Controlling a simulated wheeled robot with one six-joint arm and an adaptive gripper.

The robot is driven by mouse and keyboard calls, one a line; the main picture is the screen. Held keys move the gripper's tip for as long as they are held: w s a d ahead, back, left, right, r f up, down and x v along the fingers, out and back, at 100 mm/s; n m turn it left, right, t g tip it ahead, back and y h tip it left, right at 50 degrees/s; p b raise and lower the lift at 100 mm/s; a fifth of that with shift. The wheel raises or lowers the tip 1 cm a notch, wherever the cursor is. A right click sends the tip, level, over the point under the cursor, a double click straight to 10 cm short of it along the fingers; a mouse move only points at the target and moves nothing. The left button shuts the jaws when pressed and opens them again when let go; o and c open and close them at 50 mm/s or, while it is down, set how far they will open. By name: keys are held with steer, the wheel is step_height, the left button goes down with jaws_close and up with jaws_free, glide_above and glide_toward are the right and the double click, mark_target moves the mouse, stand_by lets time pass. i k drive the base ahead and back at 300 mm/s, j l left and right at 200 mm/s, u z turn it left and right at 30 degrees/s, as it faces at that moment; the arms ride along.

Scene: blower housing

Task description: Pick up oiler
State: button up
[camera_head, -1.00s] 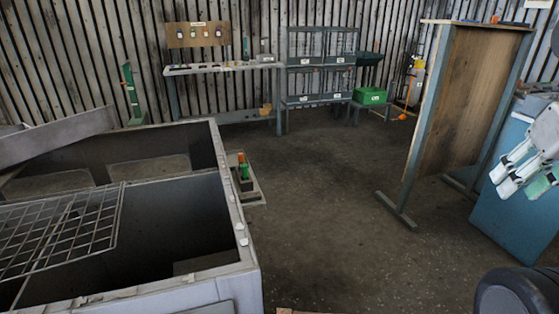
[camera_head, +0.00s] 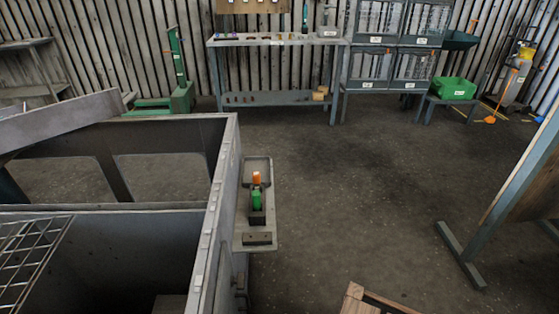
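A small green object with an orange top (camera_head: 257,192) stands upright on a narrow grey side shelf (camera_head: 262,226). The shelf is fixed to the right outer wall of a large grey open housing (camera_head: 207,240). The green object looks like an oiler, but it is too small to tell for sure. A dark block holds or stands around its base. My gripper is not in view now.
A grey workbench (camera_head: 272,41) with small items stands at the back wall. Racks (camera_head: 388,65) and a green bin (camera_head: 455,88) are to its right. A wooden crate corner (camera_head: 352,299) shows at the bottom. A panel frame (camera_head: 500,205) is at right. The middle floor is clear.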

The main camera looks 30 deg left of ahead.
mark_target(256, 177)
steer(key=i+u, duration=0.25)
steer(key=i, duration=0.2)
steer(key=i+l+u, duration=0.25)
steer(key=i, duration=0.2)
steer(key=i+l+u, duration=0.25)
steer(key=i, duration=0.2)
steer(key=u, duration=2)
